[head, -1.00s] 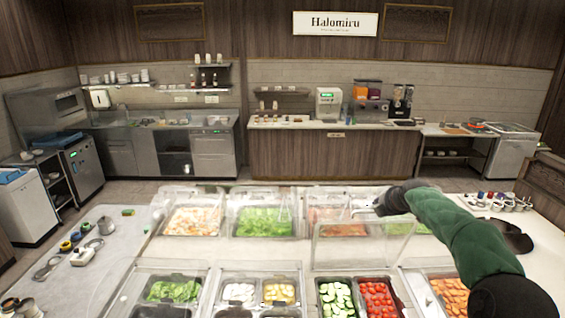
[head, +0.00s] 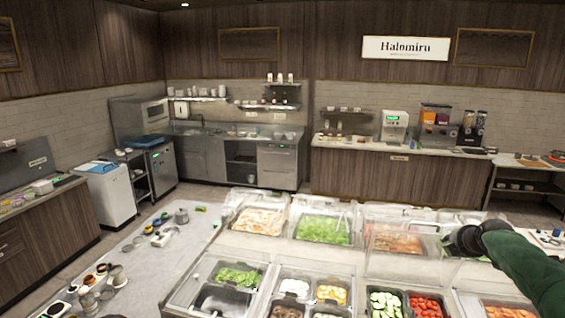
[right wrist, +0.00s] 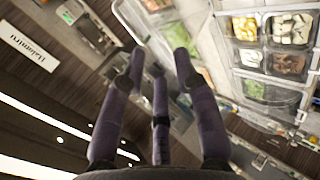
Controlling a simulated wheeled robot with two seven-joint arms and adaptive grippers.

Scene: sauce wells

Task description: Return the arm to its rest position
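My right arm, in a green sleeve, comes in from the right edge of the head view. Its dark gripper (head: 465,241) is above the right part of the salad counter, in front of the clear covers. In the right wrist view the fingers of my right gripper (right wrist: 158,62) are spread apart with nothing between them. The wrist view is tilted, with the food pans and the wall sign beyond the fingers. My left gripper is in neither view.
The salad counter (head: 196,290) holds several pans of vegetables under clear covers (head: 400,262). A grey side counter (head: 150,275) at left carries cups and small containers. A back counter (head: 370,150) with drink machines stands behind, across open floor (head: 205,188).

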